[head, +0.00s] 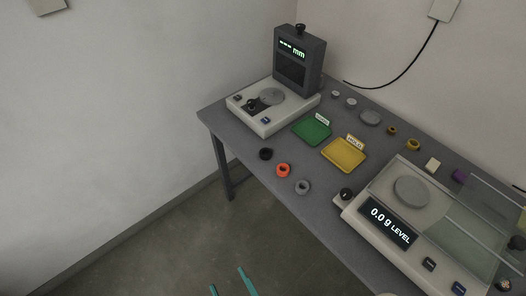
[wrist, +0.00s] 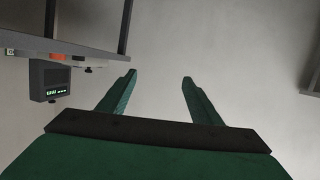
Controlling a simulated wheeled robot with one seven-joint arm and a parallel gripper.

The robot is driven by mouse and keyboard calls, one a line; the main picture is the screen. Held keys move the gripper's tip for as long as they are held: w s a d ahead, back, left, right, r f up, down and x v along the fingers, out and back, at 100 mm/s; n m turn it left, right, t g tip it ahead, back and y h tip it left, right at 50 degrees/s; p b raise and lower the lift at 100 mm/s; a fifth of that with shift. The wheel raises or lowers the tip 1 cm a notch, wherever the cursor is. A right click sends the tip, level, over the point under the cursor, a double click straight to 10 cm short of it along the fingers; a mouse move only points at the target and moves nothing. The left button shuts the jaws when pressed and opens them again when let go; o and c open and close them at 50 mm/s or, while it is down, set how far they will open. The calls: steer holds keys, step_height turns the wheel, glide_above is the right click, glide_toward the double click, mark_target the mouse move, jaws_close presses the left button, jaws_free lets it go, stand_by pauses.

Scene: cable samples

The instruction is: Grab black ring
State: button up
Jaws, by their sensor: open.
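The black ring (head: 265,154) lies on the grey table (head: 221,119) near its front left edge, left of an orange-red ring (head: 283,170) and a grey ring (head: 302,187). My gripper (head: 228,279) shows at the bottom of the head view as two teal fingertips, low and in front of the table, well apart from the black ring. In the wrist view my gripper (wrist: 158,78) is open with nothing between its fingers. The black ring cannot be made out in the wrist view.
A thickness gauge (head: 297,62) stands at the table's far left. A green tray (head: 312,131) and a yellow tray (head: 344,155) with a HOLD label lie behind the rings. A balance (head: 411,192) reading 0.0 g is at right. Floor before the table is clear.

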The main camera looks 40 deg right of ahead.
steer(key=w+d+f+m+h, duration=0.1)
steer(key=w+d+h, duration=0.1)
steer(key=w+d, duration=0.45)
steer(key=m+g+h, duration=0.4)
steer(key=m+h, duration=0.2)
steer(key=m, duration=0.1)
glide_toward(266, 151)
steer(key=shift+w+d, duration=0.35)
steer(key=shift+d, duration=0.4)
steer(key=shift+w+a+x, duration=0.1)
steer(key=shift+a+x, duration=0.05)
steer(key=shift+x, duration=1.15)
steer(key=shift+w+a+x, duration=0.15)
steer(key=shift+x, duration=1.1)
steer(key=c, duration=1.1)
